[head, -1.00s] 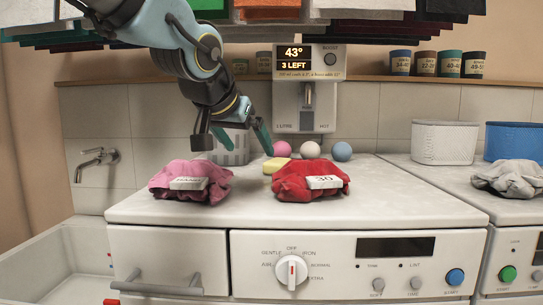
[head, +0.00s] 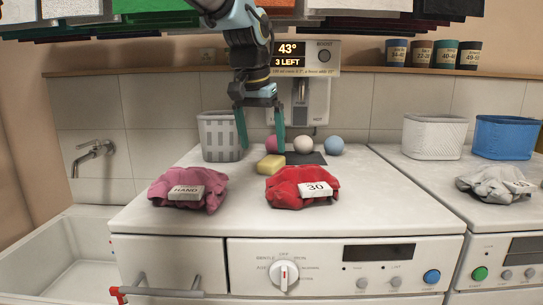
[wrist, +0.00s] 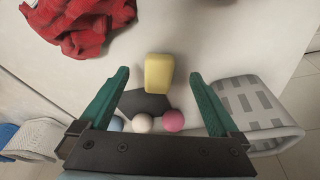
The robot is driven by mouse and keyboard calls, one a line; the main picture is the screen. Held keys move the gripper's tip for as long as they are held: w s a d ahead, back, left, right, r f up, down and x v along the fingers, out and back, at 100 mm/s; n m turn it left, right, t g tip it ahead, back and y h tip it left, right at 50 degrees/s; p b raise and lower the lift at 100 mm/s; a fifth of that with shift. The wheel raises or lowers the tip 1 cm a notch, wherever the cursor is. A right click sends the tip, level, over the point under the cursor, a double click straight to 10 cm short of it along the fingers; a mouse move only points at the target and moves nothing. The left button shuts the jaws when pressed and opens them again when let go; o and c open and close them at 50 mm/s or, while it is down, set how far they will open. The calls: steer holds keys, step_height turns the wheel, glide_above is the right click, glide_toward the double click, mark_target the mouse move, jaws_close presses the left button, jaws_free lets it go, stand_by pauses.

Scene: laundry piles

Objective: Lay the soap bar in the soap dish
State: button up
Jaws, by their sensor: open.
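The yellow soap bar (head: 270,166) lies on the white machine top, left of and behind the red cloth pile. It also shows in the wrist view (wrist: 158,73). My gripper (head: 260,148) is open and empty, its teal fingers pointing down above the soap. In the wrist view the soap appears between the fingertips (wrist: 158,76), with gaps on both sides and no visible contact. A flat dark grey piece (head: 308,158) lies just behind and right of the soap; it may be the soap dish, but I cannot tell for certain. It shows in the wrist view (wrist: 146,104).
Pink (head: 190,187) and red (head: 303,185) cloth piles with tags lie in front. Pink, white (head: 303,145) and blue (head: 333,146) balls stand behind. A grey basket (head: 219,136) is left of the gripper. A dispenser (head: 304,85) hangs behind.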

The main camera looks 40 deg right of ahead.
mark_target(272, 158)
steer(key=shift+w+d+p, duration=0.45)
steer(key=shift+w+d, duration=0.05)
steer(key=shift+d, duration=0.35)
steer(key=shift+w+d+p, duration=0.4)
steer(key=shift+w+d, duration=0.05)
steer(key=shift+d, duration=0.4)
steer(key=p+x, duration=0.1)
steer(key=x, duration=0.4)
jaws_close()
steer(key=shift+r+p, duration=0.25)
steer(key=shift+p, duration=0.1)
